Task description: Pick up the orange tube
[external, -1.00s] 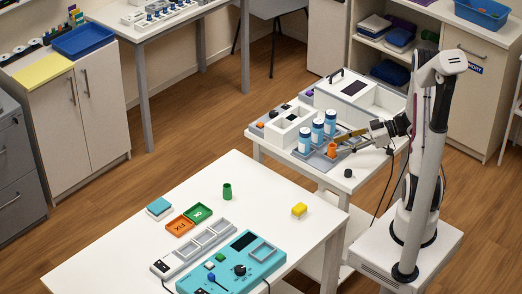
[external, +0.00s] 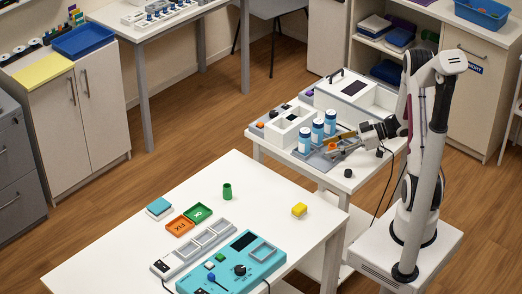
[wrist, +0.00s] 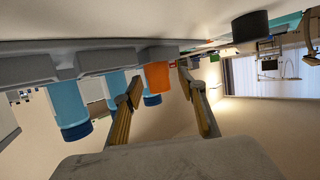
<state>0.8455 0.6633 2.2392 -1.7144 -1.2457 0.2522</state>
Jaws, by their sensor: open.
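The orange tube (wrist: 158,74) stands in a grey holder on the side table. In the wrist view, which is upside down, it appears between and beyond my two fingertips. My gripper (wrist: 163,88) is open, with a finger on each side of the view of the tube. I cannot tell whether either finger touches it. In the external view my gripper (external: 338,147) is low at the holder, and its fingers hide most of the orange tube (external: 332,146).
Blue-capped tubes (external: 317,131) stand in a row close beside the orange tube. A white box with compartments (external: 289,128) is behind them. A small black cylinder (external: 348,173) stands near the table's front edge. A white table (external: 130,240) holds a turquoise panel (external: 235,262).

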